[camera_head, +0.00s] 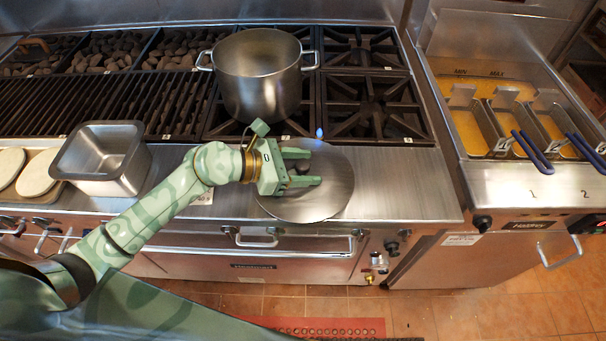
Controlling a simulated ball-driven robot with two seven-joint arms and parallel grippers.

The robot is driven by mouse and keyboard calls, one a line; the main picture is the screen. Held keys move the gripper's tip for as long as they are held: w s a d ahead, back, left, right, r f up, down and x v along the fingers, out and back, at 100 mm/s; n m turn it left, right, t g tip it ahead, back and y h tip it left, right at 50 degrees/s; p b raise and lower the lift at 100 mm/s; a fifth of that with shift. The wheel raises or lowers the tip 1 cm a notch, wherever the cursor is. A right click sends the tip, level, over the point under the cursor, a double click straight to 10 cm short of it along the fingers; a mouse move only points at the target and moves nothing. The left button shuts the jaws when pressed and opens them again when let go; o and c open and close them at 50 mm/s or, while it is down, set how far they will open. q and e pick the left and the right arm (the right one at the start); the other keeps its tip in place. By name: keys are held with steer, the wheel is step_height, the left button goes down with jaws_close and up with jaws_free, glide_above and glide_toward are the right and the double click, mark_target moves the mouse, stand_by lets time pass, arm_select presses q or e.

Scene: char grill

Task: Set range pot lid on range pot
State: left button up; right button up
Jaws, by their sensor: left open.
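The range pot (258,80) is a large open steel pot with two side handles, standing on the burner grates at the back middle. The pot lid (328,199) is a round steel disc lying flat on the steel ledge in front of the range, nearer to me than the pot. My left gripper (303,168) is open, with its green fingers over the lid's middle. A dark knob shows between the fingers; whether they touch it I cannot tell. My right gripper is not in view.
A fryer (500,115) with baskets and blue handles stands at the right. The ledge right of the lid (405,190) is clear.

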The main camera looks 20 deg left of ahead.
arm_select(q)
jaws_close()
steer(key=shift+r, duration=0.15)
